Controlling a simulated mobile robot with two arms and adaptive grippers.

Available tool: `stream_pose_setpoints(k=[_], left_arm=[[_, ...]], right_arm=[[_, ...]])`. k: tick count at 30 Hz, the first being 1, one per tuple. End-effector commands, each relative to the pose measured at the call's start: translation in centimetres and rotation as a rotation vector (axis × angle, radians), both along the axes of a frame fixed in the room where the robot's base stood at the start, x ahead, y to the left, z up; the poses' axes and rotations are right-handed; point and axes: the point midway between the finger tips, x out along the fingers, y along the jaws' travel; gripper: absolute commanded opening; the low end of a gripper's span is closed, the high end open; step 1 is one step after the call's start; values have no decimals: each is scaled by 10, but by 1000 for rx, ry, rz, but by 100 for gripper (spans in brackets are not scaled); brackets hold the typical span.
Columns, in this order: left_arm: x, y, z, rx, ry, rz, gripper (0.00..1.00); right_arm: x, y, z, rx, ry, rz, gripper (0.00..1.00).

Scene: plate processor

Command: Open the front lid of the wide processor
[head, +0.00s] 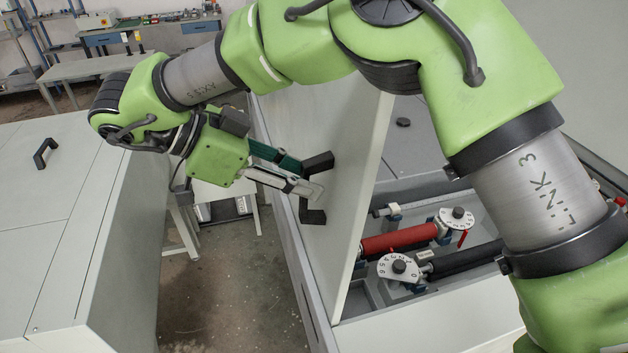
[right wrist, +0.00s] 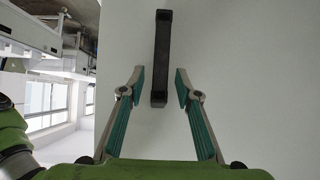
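The front lid (head: 345,140) of the wide processor (head: 455,318) is a pale panel that stands raised, close to upright. The inside of the machine is exposed to its right. A black bar handle (head: 318,162) is on the lid's left-facing side. My right gripper (head: 305,184) is at this handle. In the right wrist view the gripper (right wrist: 160,85) has its fingers spread, one on each side of the lower end of the handle (right wrist: 162,50), with gaps on both sides. The lid (right wrist: 235,70) fills much of that view. My left gripper is not in view.
Inside the processor are a red roller (head: 400,240), a black roller (head: 465,260) and white numbered dials (head: 399,267). Another pale cabinet (head: 60,230) with a black handle stands at left. Bare floor (head: 225,275) lies between. A workbench (head: 150,38) is at the back.

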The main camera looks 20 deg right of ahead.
Motion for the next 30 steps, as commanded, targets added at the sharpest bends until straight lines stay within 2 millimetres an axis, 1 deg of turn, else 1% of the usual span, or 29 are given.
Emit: stream_pose_setpoints(k=[1,3,9,14,22,25,26,30], left_arm=[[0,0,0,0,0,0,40],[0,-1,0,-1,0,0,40],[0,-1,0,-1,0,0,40],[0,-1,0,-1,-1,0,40],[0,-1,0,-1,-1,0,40],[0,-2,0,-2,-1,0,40],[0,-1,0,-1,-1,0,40],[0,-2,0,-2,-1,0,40]], right_arm=[[0,7,6,-2,-5,1,31],[0,16,11,-2,-6,1,31],[-1,31,23,-2,-3,-1,31],[-1,37,26,0,0,0,31],[-2,38,27,-2,0,2,31],[-2,39,27,-3,0,4,5],[-2,39,27,-3,0,4,0],[-3,39,31,3,13,13,0]])
